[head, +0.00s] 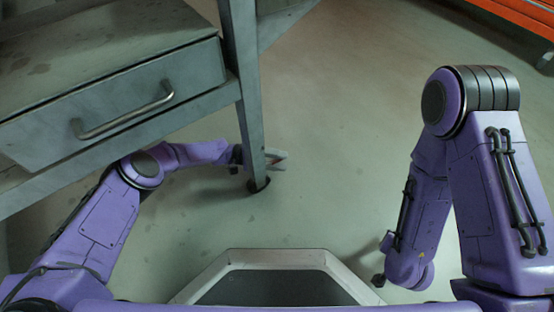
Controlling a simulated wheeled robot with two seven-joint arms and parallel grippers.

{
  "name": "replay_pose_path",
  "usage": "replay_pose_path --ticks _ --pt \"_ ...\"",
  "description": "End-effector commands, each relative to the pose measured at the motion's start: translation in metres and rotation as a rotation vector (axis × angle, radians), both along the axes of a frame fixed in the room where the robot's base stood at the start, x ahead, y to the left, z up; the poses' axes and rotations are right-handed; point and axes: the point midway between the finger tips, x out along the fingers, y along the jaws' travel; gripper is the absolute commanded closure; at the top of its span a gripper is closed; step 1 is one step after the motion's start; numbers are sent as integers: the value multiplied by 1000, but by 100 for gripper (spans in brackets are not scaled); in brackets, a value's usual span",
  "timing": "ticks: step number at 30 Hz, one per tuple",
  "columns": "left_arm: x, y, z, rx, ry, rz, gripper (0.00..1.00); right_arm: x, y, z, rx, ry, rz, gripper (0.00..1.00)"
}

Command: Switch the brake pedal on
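A grey metal bench (110,65) with a drawer stands at the left, and its near leg (249,120) ends in a dark foot or caster (258,185) on the floor. My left gripper (280,161) is low by the foot of this leg, partly hidden by it. Its grey fingers look parted on the right side of the leg. A small red patch (272,162) shows between them; I cannot tell whether it is a pedal or part of the gripper. No brake pedal is clearly visible. My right arm hangs folded at the right, with only a dark end of its gripper (378,280) showing.
The bench's drawer has a metal handle (123,110) facing me, above my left arm. Open grey floor (345,130) lies right of the leg. An orange piece of furniture (515,15) stands at the top right.

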Motion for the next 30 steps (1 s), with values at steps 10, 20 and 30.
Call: replay_pose_path --ticks 10,20,30 --pt "0 1 0 12 10 0 100 0 0 0 0 0 0 57" --pt "-1 2 -5 78 57 1 100 0 0 0 0 0 0 57" --pt "-1 2 -5 77 56 1 60 0 0 0 0 0 0 57"
